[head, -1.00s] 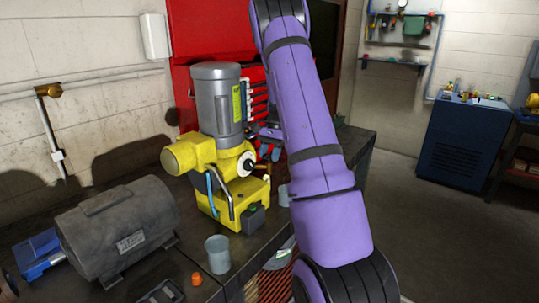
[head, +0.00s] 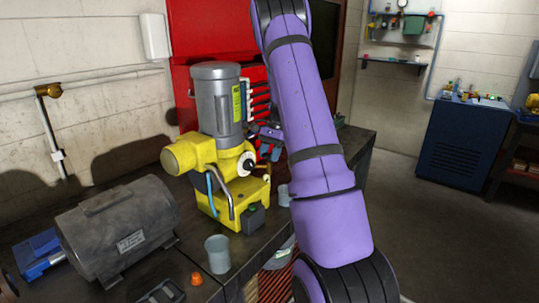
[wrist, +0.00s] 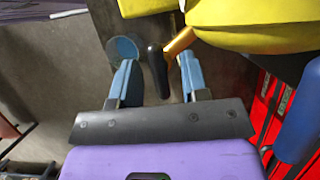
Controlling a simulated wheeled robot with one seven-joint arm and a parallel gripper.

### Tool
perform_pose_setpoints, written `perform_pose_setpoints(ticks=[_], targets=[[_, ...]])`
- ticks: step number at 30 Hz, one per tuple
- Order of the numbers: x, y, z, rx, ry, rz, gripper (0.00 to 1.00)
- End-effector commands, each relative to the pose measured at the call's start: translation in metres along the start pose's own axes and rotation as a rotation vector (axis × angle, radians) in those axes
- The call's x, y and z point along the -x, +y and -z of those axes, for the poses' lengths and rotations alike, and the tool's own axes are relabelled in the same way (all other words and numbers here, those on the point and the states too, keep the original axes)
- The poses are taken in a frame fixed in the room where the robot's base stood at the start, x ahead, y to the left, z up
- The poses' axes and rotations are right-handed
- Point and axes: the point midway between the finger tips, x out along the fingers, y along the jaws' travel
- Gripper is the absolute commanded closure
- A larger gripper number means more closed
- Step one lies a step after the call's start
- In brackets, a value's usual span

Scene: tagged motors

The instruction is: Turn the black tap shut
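The black tap handle (wrist: 157,70) shows in the wrist view, joined to a brass-coloured fitting (wrist: 179,43) beside the yellow machine body. My gripper (wrist: 160,78) is open, with one blue-tipped finger on each side of the handle. The handle is nearer the right finger; a gap shows on the left. I cannot tell whether the right finger touches it. In the head view my gripper (head: 269,149) is at the right side of the yellow machine (head: 234,197) with the grey motor on top, partly behind my arm. The black tap cannot be made out there.
A grey cup (head: 218,254) stands at the bench front, and another (head: 284,195) stands near the machine; a round blue-grey cup (wrist: 122,50) shows in the wrist view. A dark grey motor (head: 118,230) lies at left. A red panel (head: 196,38) stands behind.

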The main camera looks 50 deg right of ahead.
Motion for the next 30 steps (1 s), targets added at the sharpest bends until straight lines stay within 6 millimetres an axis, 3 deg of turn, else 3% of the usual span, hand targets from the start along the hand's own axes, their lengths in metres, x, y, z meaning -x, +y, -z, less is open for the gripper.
perform_pose_setpoints(ticks=[11,24,30], targets=[[0.008,0.000,0.000,0.001,0.000,0.001,0.59],[0.084,0.000,0.000,0.000,0.002,0.002,0.59],[0.104,0.000,0.000,0.001,0.001,0.001,0.59]])
